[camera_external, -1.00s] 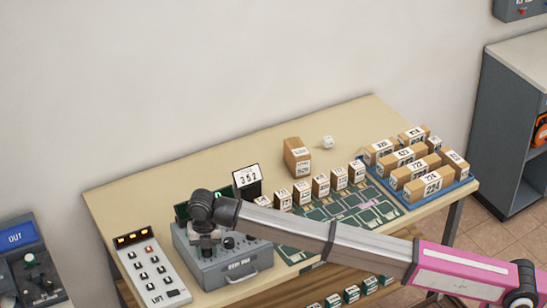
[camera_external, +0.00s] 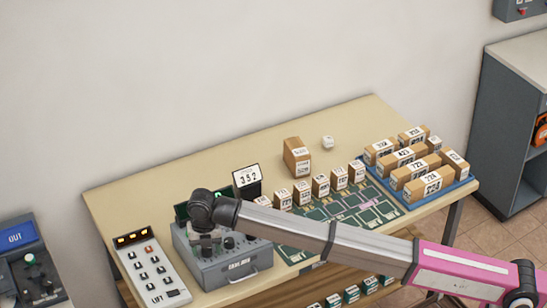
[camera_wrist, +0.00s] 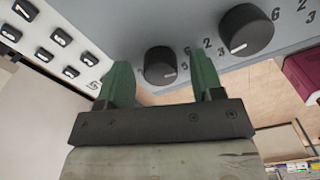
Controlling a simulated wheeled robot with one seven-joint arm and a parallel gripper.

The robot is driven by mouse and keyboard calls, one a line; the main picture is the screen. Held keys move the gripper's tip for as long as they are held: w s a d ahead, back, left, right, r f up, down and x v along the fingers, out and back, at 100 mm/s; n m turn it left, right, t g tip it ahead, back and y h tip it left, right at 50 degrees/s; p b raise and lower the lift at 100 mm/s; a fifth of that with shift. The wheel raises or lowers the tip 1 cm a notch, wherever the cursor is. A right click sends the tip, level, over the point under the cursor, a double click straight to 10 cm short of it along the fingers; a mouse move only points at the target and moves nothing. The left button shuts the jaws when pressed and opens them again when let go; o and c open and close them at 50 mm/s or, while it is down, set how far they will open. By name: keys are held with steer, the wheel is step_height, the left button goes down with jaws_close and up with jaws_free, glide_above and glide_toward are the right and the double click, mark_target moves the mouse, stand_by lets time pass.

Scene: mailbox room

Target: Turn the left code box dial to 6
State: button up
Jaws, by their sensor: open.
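The grey code box (camera_external: 222,266) stands on the table at the front left, with a handle on its front. In the wrist view, its left dial (camera_wrist: 160,66) is a black knob with a white pointer line and numbers around it. My gripper (camera_wrist: 160,75) is open, with one green finger on each side of this dial; I cannot tell whether they touch it. A second black dial (camera_wrist: 246,29) is to the right, outside the fingers. In the external view my wrist hides the left dial and most of the gripper.
A white keypad panel (camera_external: 153,270) stands close to the left of the code box. A card reading 352 (camera_external: 247,178) stands behind it. Several small labelled boxes and a blue tray (camera_external: 438,192) of parcels are to the right.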

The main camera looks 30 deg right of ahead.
step_height(320, 180, up, 11)
steer(key=shift+f, duration=0.2)
stand_by(0.6)
